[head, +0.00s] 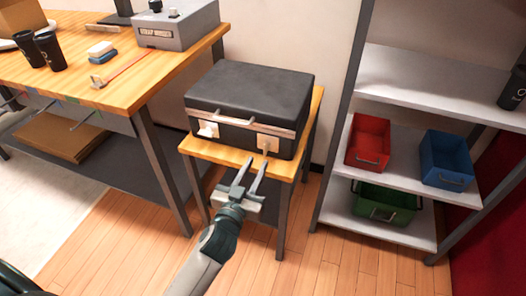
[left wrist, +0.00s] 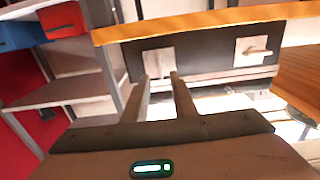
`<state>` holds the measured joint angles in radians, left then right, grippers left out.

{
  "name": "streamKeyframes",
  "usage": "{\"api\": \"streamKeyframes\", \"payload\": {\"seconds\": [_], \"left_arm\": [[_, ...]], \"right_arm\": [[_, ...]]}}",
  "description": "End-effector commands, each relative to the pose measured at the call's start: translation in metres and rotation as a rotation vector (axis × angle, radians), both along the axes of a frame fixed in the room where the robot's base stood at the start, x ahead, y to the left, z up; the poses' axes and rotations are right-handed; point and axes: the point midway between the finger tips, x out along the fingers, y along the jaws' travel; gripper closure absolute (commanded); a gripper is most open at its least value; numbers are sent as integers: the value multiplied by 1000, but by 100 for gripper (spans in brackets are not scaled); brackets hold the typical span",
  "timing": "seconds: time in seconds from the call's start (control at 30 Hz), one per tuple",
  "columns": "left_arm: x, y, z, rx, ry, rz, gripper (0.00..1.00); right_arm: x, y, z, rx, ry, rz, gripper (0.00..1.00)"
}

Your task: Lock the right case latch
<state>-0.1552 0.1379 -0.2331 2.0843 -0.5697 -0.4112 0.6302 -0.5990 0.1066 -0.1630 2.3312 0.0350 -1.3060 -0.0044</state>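The closed black case (head: 250,95) sits on a small wooden stand, with a handle on its front. Its right latch (head: 267,143) is a pale plate low on the front; its left latch (head: 208,129) is near the left corner. My left gripper (head: 252,172) is open and empty, its fingers pointing at the right latch from just in front. In the left wrist view, which looks upside down, the right latch (left wrist: 158,63) lies just past the fingertips, and the left latch (left wrist: 253,50) shows a protruding lever. Whether the right latch is locked I cannot tell.
A workbench (head: 130,85) with a grey device (head: 175,27) and black cups stands left of the stand (head: 225,153). A shelf at right holds a red bin (head: 368,141), a blue bin (head: 447,160) and a green crate (head: 385,205). Floor in front is clear.

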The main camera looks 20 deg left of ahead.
Motion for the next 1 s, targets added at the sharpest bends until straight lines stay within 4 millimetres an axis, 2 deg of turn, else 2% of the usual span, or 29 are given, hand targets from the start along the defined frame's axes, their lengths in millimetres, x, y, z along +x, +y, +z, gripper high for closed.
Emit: {"api": "streamKeyframes", "payload": {"seconds": [0.2,0.4,0.6,0.87,0.97,1.0], "left_arm": [[36,-1,1,1,-2,0,75],[58,-2,0,2,-1,0,75],[66,-2,0,0,-1,0,75],[67,-2,0,0,0,0,75],[66,-2,0,0,0,0,96],[66,-2,0,0,0,0,100]], "right_arm": [[2,0,1,0,-3,-1,69],[3,0,1,1,-5,0,69],[2,1,1,2,-6,0,69],[-2,1,0,4,1,2,69],[-4,1,-1,3,4,1,69],[-4,1,-1,3,4,1,69]]}}
